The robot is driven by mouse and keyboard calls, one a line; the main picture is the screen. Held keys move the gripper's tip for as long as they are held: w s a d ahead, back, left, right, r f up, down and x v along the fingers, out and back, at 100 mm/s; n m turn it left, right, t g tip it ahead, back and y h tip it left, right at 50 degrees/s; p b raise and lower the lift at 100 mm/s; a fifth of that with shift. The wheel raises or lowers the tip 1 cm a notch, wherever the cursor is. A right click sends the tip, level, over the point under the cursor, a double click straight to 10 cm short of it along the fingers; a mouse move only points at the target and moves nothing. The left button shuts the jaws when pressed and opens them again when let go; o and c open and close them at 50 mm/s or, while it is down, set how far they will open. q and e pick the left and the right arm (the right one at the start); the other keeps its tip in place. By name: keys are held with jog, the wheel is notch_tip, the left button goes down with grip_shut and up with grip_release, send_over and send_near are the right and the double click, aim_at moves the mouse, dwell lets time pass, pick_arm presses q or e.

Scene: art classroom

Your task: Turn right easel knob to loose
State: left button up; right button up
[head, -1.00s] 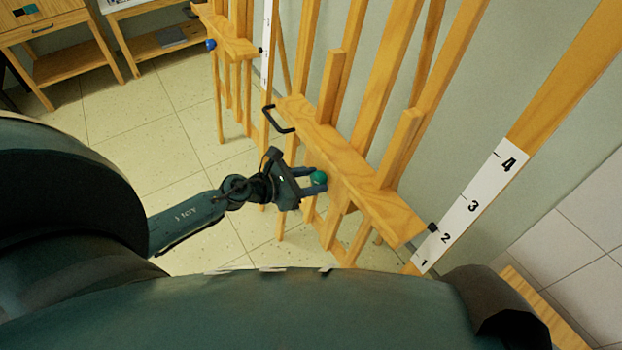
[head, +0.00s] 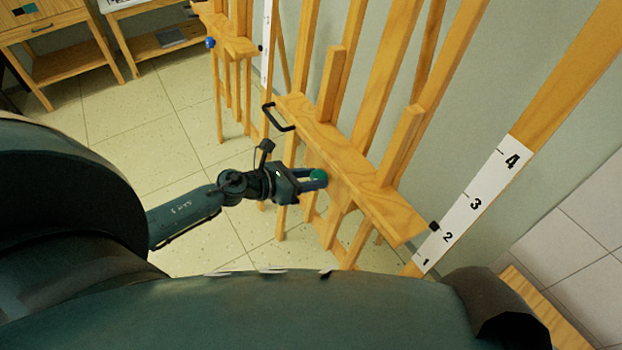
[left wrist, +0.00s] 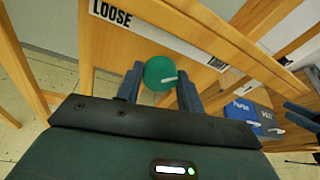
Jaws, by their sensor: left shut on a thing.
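The right easel (head: 347,165) is a wooden frame with a front ledge and a round green knob (head: 318,175) below the ledge. In the left wrist view the green knob (left wrist: 158,70) sits between my two fingers and bears a short white mark pointing to the right. A white strip with the word LOOSE (left wrist: 112,13) is on the wood, up and left of the knob. My left gripper (head: 314,180) is shut on the knob, one finger on each side.
A black handle (head: 279,118) sticks out at the ledge's left end. A second easel with a blue knob (head: 210,43) stands farther left. A numbered white scale (head: 470,208) runs up the wood at right. Blue boxes (left wrist: 250,118) show in the left wrist view. Tiled floor lies open at left.

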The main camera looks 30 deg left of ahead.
pick_arm(q)
jog(key=shift+f+n+t+h+b, duration=0.1)
jog(key=shift+n+t+h+b, duration=0.35)
jog(key=shift+n, duration=2.9)
jog(key=shift+f+n+t+h+b, duration=0.15)
jog(key=shift+n+t+h+b, duration=0.3)
jog(key=shift+n, duration=2.85)
jog(key=shift+f+n+t+h+b, duration=0.1)
jog(key=shift+n+t+h+b, duration=0.3)
jog(key=shift+n, duration=2.95)
pick_arm(e)
jog(key=shift+a+f, duration=0.15)
jog(key=shift+f, duration=0.6)
pick_arm(q)
jog(key=o, duration=1)
pick_arm(e)
jog(key=shift+r, duration=0.15)
